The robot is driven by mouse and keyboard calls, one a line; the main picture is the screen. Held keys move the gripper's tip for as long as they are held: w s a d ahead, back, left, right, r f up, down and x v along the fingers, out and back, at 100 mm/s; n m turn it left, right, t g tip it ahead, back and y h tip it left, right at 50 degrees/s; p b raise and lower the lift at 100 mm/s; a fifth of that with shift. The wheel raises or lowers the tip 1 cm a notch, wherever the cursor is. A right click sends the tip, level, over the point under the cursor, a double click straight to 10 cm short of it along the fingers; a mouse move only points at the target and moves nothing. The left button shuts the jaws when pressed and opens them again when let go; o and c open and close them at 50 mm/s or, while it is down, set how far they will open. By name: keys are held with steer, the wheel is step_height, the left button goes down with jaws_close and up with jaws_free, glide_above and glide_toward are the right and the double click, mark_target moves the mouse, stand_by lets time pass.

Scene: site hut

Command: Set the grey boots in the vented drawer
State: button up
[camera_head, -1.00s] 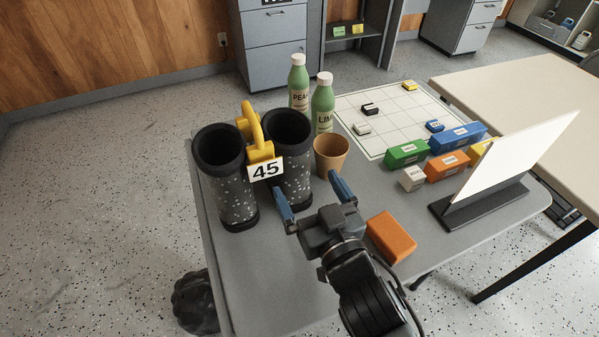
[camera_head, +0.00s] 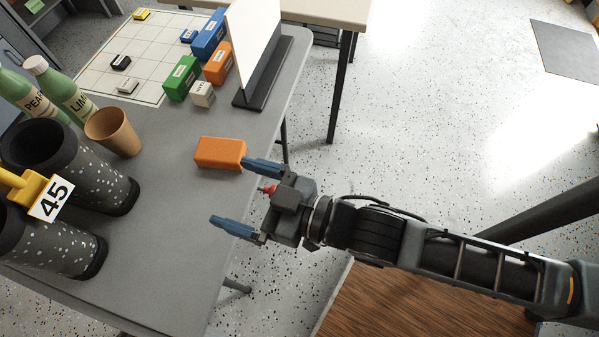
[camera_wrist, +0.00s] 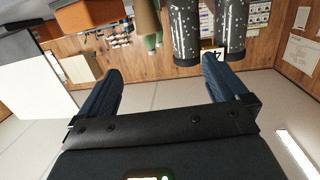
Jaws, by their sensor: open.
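The grey speckled boots (camera_head: 88,188) stand upright on the grey table at the left edge of the head view, partly cut off. A yellow clip (camera_head: 24,188) with a white tag reading 45 joins the pair. The boots also show at the top of the wrist view (camera_wrist: 184,32). My gripper (camera_head: 246,194) is open and empty at the table's near right edge, well to the right of the boots. The orange block lies just beyond its upper finger. The vented drawer cannot be made out in these views.
On the table (camera_head: 185,225) are an orange block (camera_head: 220,153), a brown cup (camera_head: 113,132), two green bottles (camera_head: 62,90), a grid sheet (camera_head: 130,60), several coloured boxes and a white upright panel (camera_head: 252,45). Open speckled floor (camera_head: 420,110) lies to the right.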

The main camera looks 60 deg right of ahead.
steer(key=s+d+r+m+h, duration=0.1)
steer(key=s+d+r, duration=0.2)
steer(key=s, duration=0.6)
steer(key=s+d+r+m+g+h, duration=0.1)
steer(key=s+d+r+h, duration=0.1)
steer(key=s, duration=0.7)
steer(key=shift+s+d+r, duration=0.15)
steer(key=shift+d+r, duration=0.5)
steer(key=shift+d, duration=0.2)
steer(key=shift+s+r, duration=0.25)
steer(key=shift+s, duration=0.05)
steer(key=shift+c, duration=0.5)
steer(key=shift+s+d+g, duration=0.1)
steer(key=shift+g, duration=0.2)
steer(key=shift+c, duration=1.7)
